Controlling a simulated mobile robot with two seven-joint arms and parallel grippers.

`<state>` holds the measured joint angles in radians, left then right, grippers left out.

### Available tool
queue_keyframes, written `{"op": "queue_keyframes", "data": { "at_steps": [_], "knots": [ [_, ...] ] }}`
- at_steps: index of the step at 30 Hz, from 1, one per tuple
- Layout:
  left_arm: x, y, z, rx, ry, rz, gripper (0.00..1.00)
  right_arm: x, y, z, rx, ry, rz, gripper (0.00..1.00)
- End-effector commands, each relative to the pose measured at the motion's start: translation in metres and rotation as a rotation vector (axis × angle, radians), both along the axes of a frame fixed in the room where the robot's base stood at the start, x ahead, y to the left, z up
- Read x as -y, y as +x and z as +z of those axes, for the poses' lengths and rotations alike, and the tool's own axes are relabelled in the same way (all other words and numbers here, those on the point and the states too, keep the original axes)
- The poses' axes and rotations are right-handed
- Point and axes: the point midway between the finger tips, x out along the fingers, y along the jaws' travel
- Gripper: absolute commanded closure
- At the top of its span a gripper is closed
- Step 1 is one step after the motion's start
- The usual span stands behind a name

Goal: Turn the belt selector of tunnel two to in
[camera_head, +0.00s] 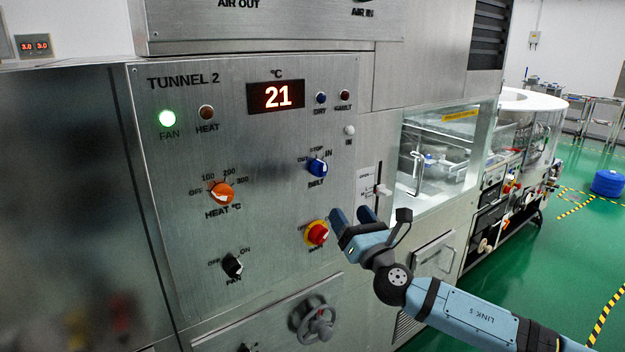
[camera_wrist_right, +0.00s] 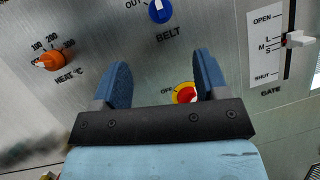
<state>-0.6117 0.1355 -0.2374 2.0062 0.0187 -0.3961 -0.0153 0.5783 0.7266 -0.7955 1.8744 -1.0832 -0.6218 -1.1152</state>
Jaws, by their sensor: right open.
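The belt selector (camera_head: 318,167) is a blue knob on the grey TUNNEL 2 panel, with OUT, STOP and IN marked around it. Its white mark is on the upper part and seems to point up toward STOP. It also shows at the top of the right wrist view (camera_wrist_right: 160,11), its upper end cut off by the frame. My right gripper (camera_head: 351,213) is open and empty, below and to the right of the selector, apart from it. In the right wrist view its blue fingers (camera_wrist_right: 161,65) point toward the panel below the BELT label. My left gripper is not in view.
A red and yellow stop knob (camera_head: 316,233) is close beside my right gripper and shows between its fingers. The gate slider (camera_head: 383,190) is to the right. The orange heat knob (camera_head: 222,193) and black fan knob (camera_head: 232,265) are to the left. A handwheel (camera_head: 314,320) is below.

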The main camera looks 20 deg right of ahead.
Motion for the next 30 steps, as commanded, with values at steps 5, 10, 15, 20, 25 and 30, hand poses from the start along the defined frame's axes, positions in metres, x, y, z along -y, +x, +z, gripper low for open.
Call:
{"op": "queue_keyframes", "data": {
  "at_steps": [5,10,15,20,25,30],
  "knots": [
    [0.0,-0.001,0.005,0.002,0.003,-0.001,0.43,-0.005,0.022,0.012,0.0,0.002,0.0,0.33],
    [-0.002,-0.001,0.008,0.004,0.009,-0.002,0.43,-0.011,0.056,0.026,0.0,0.004,0.0,0.33],
    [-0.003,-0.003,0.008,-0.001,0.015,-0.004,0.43,-0.018,0.088,0.038,-0.001,0.006,0.001,0.33],
    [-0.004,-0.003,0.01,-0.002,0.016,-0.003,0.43,-0.022,0.109,0.046,-0.002,0.006,0.0,0.33],
    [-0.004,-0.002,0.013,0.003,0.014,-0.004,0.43,-0.024,0.12,0.05,-0.003,0.004,0.001,0.33],
    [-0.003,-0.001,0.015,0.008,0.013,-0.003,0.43,-0.024,0.122,0.05,-0.003,0.005,0.002,0.33]
  ]
}}
